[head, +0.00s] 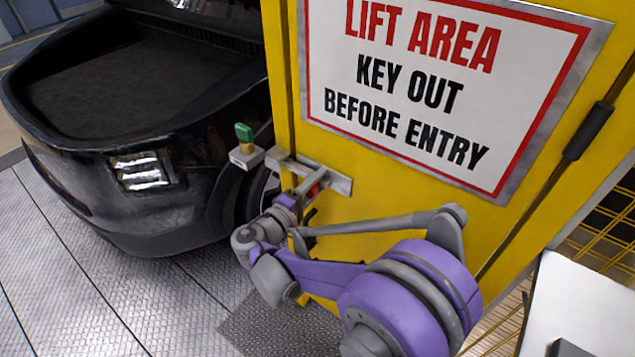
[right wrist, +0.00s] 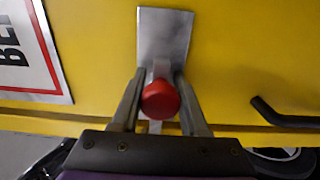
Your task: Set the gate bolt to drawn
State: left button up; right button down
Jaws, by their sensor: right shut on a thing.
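The gate bolt (head: 338,182) is a grey metal bolt on a plate on the yellow gate (head: 375,190), below the sign. Its red knob (right wrist: 160,99) shows large in the right wrist view and small in the head view. My right gripper (head: 312,190) is shut on the knob, with one finger on each side of it. In the right wrist view the bolt's plate (right wrist: 163,42) lies just beyond the fingers. My own fingers and wrist partly hide the bolt, and I cannot tell how far its bar is drawn. My left gripper is not in view.
A bracket with a green key (head: 244,132) stands just left of the bolt. A black car (head: 130,110) is behind it at left. A warning sign (head: 425,115) is on the gate, with a black handle (head: 588,131) to its right. The metal floor (head: 90,290) at lower left is clear.

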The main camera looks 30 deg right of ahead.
aim_at(345, 184)
dwell(0.8)
jog(key=s, duration=0.1)
jog(key=s+d, duration=0.1)
jog(key=s, duration=0.1)
jog(key=s+d, duration=0.1)
jog(key=s, duration=0.1)
jog(key=shift+c, duration=2.2)
grip_release()
jog(key=shift+s+d, duration=0.1)
